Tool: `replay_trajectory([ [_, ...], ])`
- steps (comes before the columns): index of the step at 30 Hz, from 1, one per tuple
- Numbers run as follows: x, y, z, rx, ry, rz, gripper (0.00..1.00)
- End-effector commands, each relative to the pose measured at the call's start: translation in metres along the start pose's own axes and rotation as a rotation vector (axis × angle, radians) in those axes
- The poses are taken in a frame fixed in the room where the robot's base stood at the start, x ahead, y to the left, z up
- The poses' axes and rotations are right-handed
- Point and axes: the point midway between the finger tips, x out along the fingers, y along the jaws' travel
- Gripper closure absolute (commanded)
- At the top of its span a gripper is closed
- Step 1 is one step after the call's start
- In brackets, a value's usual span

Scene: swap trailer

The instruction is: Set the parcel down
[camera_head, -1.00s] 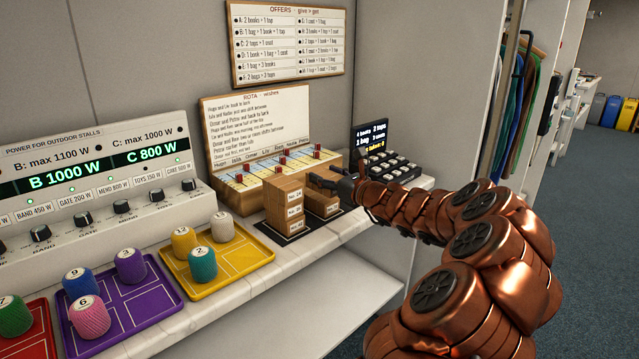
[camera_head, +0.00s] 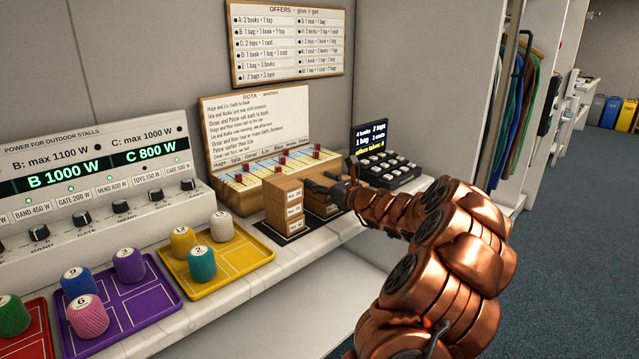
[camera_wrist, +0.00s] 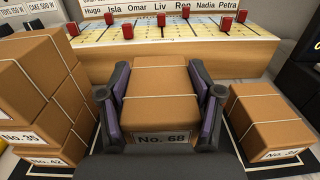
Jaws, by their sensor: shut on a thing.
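My gripper (camera_wrist: 161,107) is shut on a brown parcel (camera_wrist: 165,95) labelled No. 68, one finger on each side of it. In the head view my gripper (camera_head: 333,187) is above the right part of the black mat (camera_head: 270,236), beside a tall parcel stack (camera_head: 284,203). That stack fills the left of the wrist view, with labels No. 35 and No. 42.
A rota box (camera_head: 240,190) with red pegs stands close behind the parcels. A black keypad device (camera_head: 390,170) is to the right. A yellow tray (camera_head: 232,266) with several numbered spools lies left of the mat. The shelf's front edge is close.

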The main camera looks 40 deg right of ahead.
Motion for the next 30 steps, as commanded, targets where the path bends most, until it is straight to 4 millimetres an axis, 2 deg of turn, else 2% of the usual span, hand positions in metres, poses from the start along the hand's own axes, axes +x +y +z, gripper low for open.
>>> replay_trajectory([
  [4,0.000,0.000,-0.002,0.001,-0.001,0.000,0.75],
  [5,0.000,0.000,-0.003,0.001,-0.001,0.000,0.35],
  [13,0.000,0.000,-0.002,0.000,-0.001,0.000,0.07],
  [26,0.000,0.000,0.001,-0.001,0.000,0.000,0.05],
  [30,-0.018,-0.002,0.002,0.000,-0.003,-0.005,0.05],
])
